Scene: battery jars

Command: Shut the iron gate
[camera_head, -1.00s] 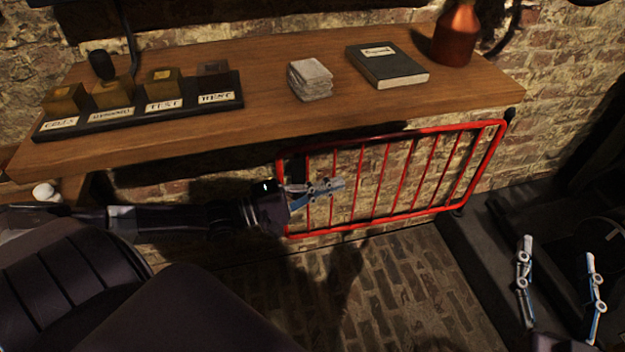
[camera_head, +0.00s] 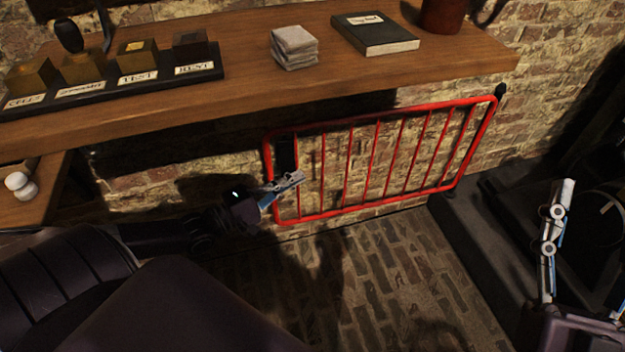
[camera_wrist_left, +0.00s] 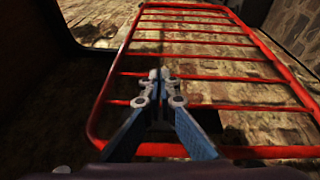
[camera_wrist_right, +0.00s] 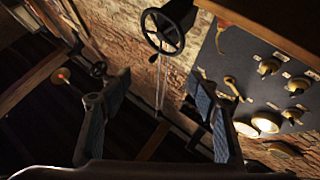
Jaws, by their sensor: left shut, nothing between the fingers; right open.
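The red barred iron gate (camera_head: 373,160) stands below the wooden shelf, in front of the brick wall. Its hinge side seems to be at the right, by a dark post. A dark plate (camera_head: 286,153) sits at its left end. My left gripper (camera_head: 298,178) is shut and empty, at the gate's left end near the lower left bars. In the left wrist view the gate (camera_wrist_left: 205,106) fills the middle, with the shut left fingertips (camera_wrist_left: 158,76) in front of its bars; contact cannot be told. My right gripper (camera_wrist_right: 155,82) is open and empty, at the lower right of the head view.
The brick floor (camera_head: 375,285) before the gate is clear. A dark platform (camera_head: 470,230) lies at the right.

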